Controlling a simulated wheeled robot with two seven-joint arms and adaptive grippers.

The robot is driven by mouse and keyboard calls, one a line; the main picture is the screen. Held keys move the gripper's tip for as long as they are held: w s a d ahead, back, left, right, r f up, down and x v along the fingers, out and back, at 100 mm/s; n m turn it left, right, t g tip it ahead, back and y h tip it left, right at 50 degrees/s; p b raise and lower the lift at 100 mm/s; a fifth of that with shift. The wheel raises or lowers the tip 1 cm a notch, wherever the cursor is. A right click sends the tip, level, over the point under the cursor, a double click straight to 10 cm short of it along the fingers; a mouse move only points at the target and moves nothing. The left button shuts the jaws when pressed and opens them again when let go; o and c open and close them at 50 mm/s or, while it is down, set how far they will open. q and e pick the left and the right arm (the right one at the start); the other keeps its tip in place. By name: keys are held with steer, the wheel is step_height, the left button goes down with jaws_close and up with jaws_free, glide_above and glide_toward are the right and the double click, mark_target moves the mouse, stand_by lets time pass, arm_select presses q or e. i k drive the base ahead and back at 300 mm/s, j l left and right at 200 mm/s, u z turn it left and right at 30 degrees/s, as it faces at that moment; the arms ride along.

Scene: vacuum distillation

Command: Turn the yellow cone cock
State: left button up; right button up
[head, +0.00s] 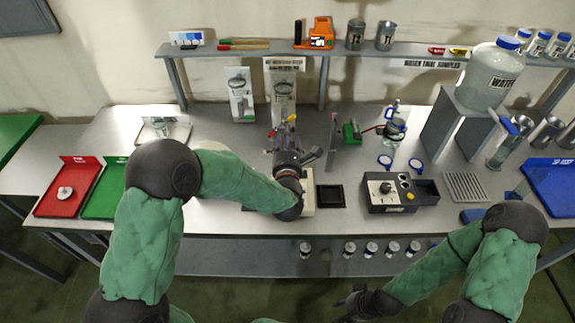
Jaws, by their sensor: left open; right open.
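A small yellow piece (291,118), which looks like the yellow cone cock, shows at the top of the apparatus in the middle of the table. A small red piece (271,133) sits just below and left of it. My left gripper (288,148) is over the middle of the table, just below the yellow piece in the picture. It is open, and its fingers are small and partly mixed with the apparatus behind them. I cannot tell whether it touches anything. My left wrist hides the lower apparatus. My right gripper (352,304) is open and empty, low in front of the table.
A black control box (400,194) and a flask with blue fittings (395,130) stand to the right. A large water jar (490,75) stands on a grey stand. Red (50,203) and green (103,206) trays lie left. A shelf (420,51) runs behind.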

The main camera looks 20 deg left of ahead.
mark_target(292, 117)
steer(key=k, duration=0.15)
steer(key=i+j+z, duration=0.1)
steer(key=j+z, duration=0.65)
steer(key=j, duration=0.2)
steer(key=j+z, duration=0.35)
steer(key=j, duration=0.15)
steer(key=i, duration=0.05)
